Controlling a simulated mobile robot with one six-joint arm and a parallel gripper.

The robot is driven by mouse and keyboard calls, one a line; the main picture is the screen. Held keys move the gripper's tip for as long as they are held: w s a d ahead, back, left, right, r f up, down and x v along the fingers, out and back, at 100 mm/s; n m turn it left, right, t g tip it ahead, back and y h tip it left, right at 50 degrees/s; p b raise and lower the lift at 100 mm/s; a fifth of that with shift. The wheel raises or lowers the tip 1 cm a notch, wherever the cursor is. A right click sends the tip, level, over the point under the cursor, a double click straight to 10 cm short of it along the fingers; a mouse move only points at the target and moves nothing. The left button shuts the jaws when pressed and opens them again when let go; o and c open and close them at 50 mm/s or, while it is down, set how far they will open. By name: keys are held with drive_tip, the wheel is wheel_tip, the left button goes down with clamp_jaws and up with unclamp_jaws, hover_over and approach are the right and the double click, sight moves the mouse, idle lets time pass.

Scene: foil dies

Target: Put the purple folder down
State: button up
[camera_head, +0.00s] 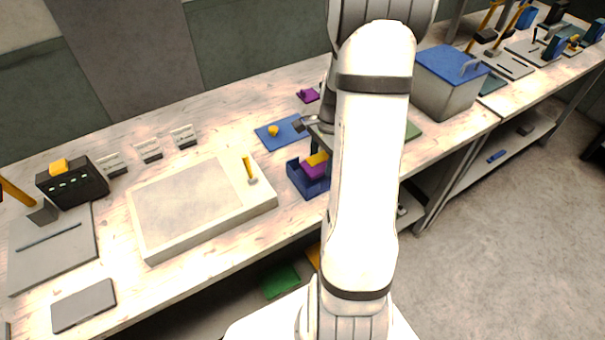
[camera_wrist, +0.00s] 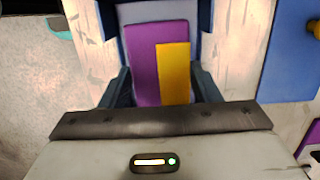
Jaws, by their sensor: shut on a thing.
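The purple folder (camera_wrist: 142,62) lies between my gripper's two dark fingers (camera_wrist: 162,82) in the wrist view. A yellow strip (camera_wrist: 173,72) covers the right part of its face. My gripper is shut on the folder. In the head view the purple folder (camera_head: 314,171) shows at the blue open holder (camera_head: 300,184), just left of my arm. The wrist view shows the holder's blue walls (camera_wrist: 205,14) on both sides of the folder. I cannot tell whether the folder touches the holder's floor. My arm hides most of the gripper in the head view.
A blue mat (camera_head: 272,141) with a yellow knob lies behind the holder. A small purple piece (camera_head: 308,96) lies further back. A large pale slab (camera_head: 190,205) fills the bench to the left. A grey box with a blue lid (camera_head: 447,85) stands to the right.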

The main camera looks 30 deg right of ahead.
drive_tip(key=shift+s+d+f, duration=0.1)
drive_tip(key=shift+d+f, duration=0.1)
drive_tip(key=shift+f, duration=1.6)
drive_tip(key=shift+f, duration=0.25)
drive_tip(key=o, duration=0.8)
drive_tip(key=shift+r, duration=0.1)
